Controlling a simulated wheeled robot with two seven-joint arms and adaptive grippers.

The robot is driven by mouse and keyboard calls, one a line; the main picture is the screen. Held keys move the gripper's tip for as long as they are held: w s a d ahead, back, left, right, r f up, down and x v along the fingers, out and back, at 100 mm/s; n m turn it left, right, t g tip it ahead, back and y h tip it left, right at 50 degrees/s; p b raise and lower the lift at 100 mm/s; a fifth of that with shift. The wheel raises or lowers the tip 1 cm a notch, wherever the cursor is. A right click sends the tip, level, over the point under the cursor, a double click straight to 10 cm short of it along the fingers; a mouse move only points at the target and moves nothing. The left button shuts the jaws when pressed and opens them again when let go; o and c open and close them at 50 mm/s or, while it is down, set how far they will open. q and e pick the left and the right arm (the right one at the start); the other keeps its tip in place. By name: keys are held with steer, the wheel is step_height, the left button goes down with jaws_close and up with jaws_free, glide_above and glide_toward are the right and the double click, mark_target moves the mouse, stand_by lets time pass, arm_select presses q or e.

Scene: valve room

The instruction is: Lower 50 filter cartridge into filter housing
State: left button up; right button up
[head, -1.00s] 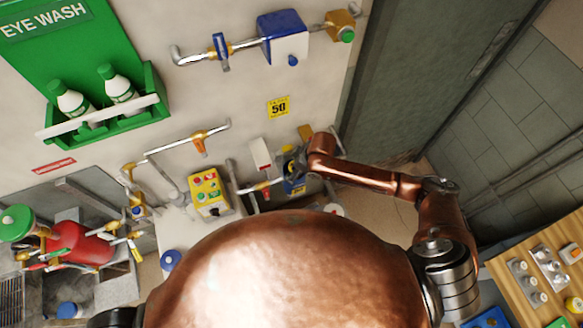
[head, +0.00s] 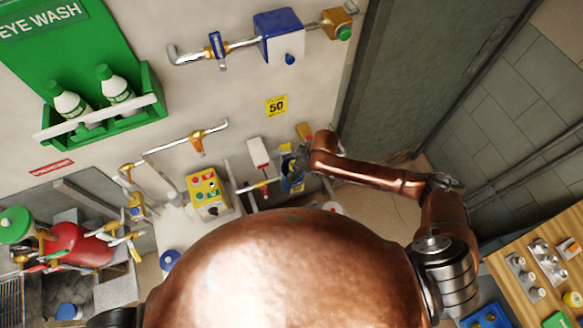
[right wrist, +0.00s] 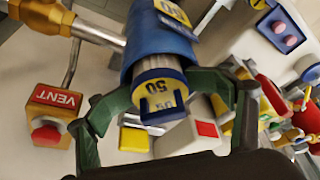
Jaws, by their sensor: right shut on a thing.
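The 50 filter cartridge (right wrist: 158,88) shows end-on in the right wrist view, with a yellow cap marked 50, a blue handle and a narrow pale pleated band. Its far part is hidden inside the blue filter housing (right wrist: 150,38), which has a yellow 50 label; the cartridge looks partly in, its cap near the rim. My right gripper (right wrist: 160,92) has its green fingers on either side of the cartridge end and is shut on it. In the head view the right gripper (head: 305,163) is small beside the blue housing (head: 292,180) low on the wall. My left gripper is out of view.
A yellow 50 sign (head: 276,106) is on the wall above.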

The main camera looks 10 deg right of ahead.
steer(key=v, duration=0.9)
steer(key=shift+s+r, duration=0.1)
steer(key=shift+r, duration=0.15)
steer(key=shift+s+d+r, duration=0.15)
steer(key=shift+r, duration=0.25)
